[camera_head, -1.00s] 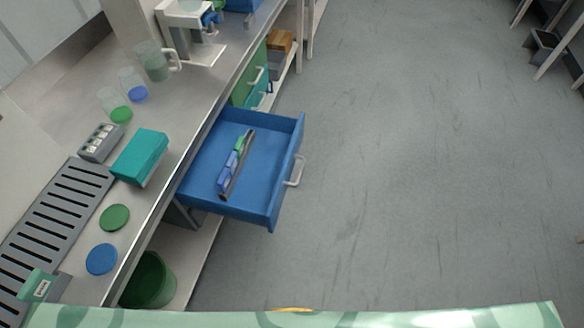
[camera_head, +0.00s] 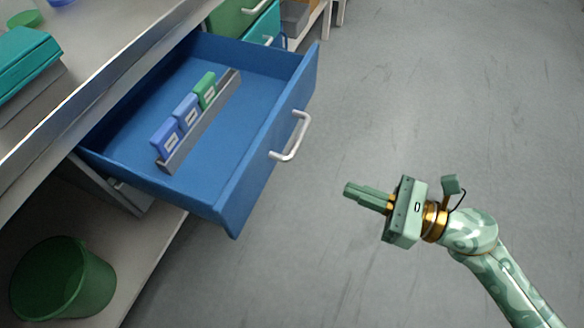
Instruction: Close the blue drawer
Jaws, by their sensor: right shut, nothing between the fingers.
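The blue drawer (camera_head: 228,197) is pulled out from under the counter and stands open. Its white bar handle (camera_head: 292,137) is on the front panel, which faces right. Inside lies a grey rack (camera_head: 200,122) with two blue blocks and a green block. My right gripper (camera_head: 348,194) is shut and empty. It is to the right of the drawer front and below the handle in the picture, apart from both, with its fingers pointing left toward the drawer. My left gripper is not in view.
The metal counter (camera_head: 95,75) runs along the left, with a teal box (camera_head: 25,60) on it. A green bin (camera_head: 62,280) stands on the lower shelf. Green and teal drawers (camera_head: 240,14) are beyond the blue one. The grey floor on the right is clear.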

